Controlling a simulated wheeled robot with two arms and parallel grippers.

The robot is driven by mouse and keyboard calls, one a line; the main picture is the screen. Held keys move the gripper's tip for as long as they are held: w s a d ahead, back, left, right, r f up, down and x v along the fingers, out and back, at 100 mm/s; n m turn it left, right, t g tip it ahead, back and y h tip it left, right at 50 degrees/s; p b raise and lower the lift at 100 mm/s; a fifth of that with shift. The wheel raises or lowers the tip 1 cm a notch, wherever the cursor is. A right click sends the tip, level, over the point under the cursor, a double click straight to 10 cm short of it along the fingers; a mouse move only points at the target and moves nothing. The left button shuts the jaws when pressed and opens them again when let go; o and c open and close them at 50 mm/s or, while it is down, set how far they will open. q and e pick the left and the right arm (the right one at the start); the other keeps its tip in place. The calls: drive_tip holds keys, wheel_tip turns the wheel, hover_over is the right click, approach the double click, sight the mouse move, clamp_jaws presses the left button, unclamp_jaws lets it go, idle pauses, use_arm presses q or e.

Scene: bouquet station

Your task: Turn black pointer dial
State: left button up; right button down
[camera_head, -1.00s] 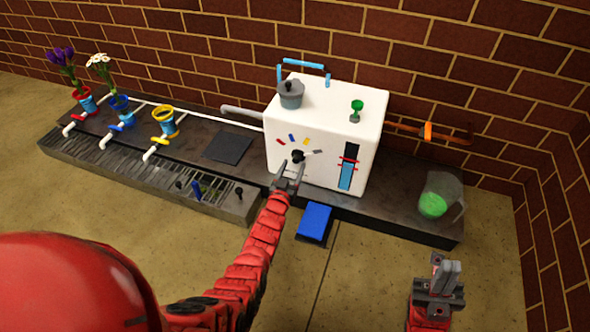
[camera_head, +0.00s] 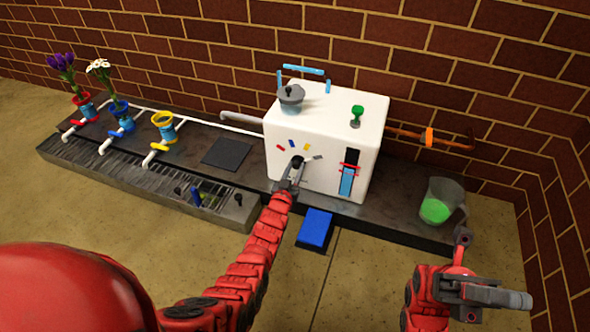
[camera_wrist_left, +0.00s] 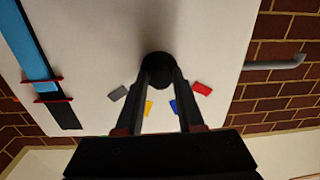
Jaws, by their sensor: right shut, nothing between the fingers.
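The black pointer dial (camera_head: 296,161) is on the front of the white box (camera_head: 350,115), below an arc of coloured marks. In the left wrist view the dial (camera_wrist_left: 157,68) is a black disc at the fingertips. My left gripper (camera_head: 292,174) is at the dial, its two fingers (camera_wrist_left: 160,82) reaching its edges from both sides. I cannot tell whether they grip it, and the pointer's direction is hidden. The marks include a grey one (camera_wrist_left: 119,93), a yellow one (camera_wrist_left: 148,108) and a red one (camera_wrist_left: 202,88). My right gripper (camera_head: 525,300) is shut and empty at the lower right.
A blue-filled gauge (camera_head: 348,172) is right of the dial. A grey pot (camera_head: 290,98) and a green-topped knob (camera_head: 356,116) are on the box. A clear jug with green liquid (camera_head: 440,203) stands right. A blue pedal (camera_head: 314,229) is below the box. Flower pots stand left.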

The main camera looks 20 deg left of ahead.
use_arm(q)
clamp_jaws()
